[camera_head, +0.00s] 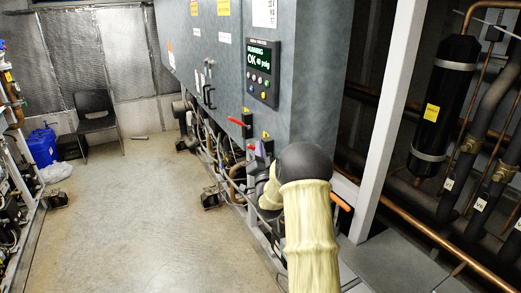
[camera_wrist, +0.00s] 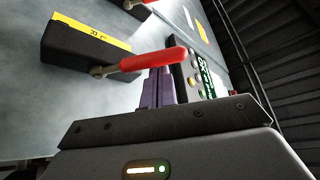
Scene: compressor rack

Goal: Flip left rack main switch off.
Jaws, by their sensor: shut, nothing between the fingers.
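Two lever switches with red handles are on the lower part of the grey cabinet. In the head view the far switch (camera_head: 236,121) has its red handle pointing left. The nearer switch (camera_head: 266,136) is partly hidden by my gripper (camera_head: 262,150). In the wrist view a black switch box (camera_wrist: 85,47) with a yellow label is close. Its red handle (camera_wrist: 153,60) sticks out sideways to the right. My gripper (camera_wrist: 158,88) has purple fingers, shut and empty, right beside the handle. I cannot tell whether they touch it. The label is hard to read.
A control panel (camera_head: 262,73) reading "RUNNING OK 40 psig" is above the switches. A white post (camera_head: 388,120) and pipes stand to the right. A chair (camera_head: 97,118) and blue containers (camera_head: 43,147) are at the back left. The floor (camera_head: 140,215) at left is mostly clear.

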